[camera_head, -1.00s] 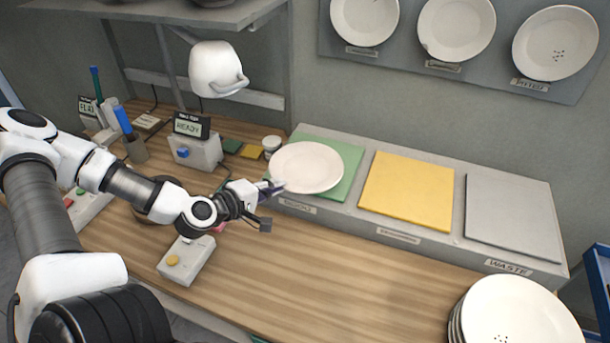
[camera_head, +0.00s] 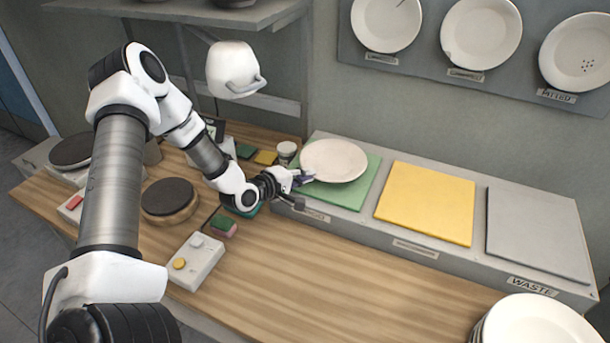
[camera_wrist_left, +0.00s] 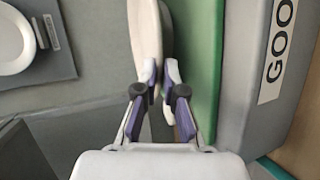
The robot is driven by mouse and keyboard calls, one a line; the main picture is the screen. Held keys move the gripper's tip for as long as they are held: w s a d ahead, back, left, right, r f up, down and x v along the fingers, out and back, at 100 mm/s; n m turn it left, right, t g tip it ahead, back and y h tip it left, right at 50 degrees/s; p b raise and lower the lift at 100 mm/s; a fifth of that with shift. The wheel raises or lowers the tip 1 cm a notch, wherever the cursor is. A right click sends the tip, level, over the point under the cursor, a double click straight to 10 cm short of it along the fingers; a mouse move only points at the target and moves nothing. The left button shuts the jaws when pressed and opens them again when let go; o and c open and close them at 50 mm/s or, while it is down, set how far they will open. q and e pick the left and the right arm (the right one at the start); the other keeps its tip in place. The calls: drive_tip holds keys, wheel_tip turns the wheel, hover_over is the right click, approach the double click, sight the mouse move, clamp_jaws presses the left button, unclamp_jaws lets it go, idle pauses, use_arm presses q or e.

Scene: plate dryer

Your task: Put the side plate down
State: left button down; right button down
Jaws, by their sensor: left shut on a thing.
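The white side plate (camera_head: 334,158) is over the green mat (camera_head: 352,195) at the left end of the grey ledge. My left gripper (camera_head: 300,179) is shut on the plate's near-left rim. In the left wrist view the plate (camera_wrist_left: 145,35) shows nearly edge-on between the fingers (camera_wrist_left: 160,72), beside the green mat (camera_wrist_left: 207,60). The plate looks roughly level. I cannot tell whether its underside touches the mat. The mat's label is partly hidden in the head view and reads "GOO" in the wrist view. My right gripper is out of view.
A yellow mat (camera_head: 427,203) and a grey mat labelled WASTE (camera_head: 537,232) lie further right. A plate stack (camera_head: 535,322) stands at front right. Plates hang on the wall board. The wooden counter (camera_head: 320,270) is clear in front.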

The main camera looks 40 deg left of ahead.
use_arm(q)
drive_tip(key=shift+f, duration=0.2)
drive_tip(key=c, duration=1.3)
unclamp_jaws()
drive_tip(key=shift+a, duration=0.1)
drive_tip(key=shift+s+r, duration=0.15)
drive_tip(key=shift+r, duration=0.2)
drive_tip(key=p+v, duration=0.8)
drive_tip(key=v, duration=0.3)
drive_tip(key=shift+s, duration=0.4)
drive_tip(key=shift+w, duration=0.1)
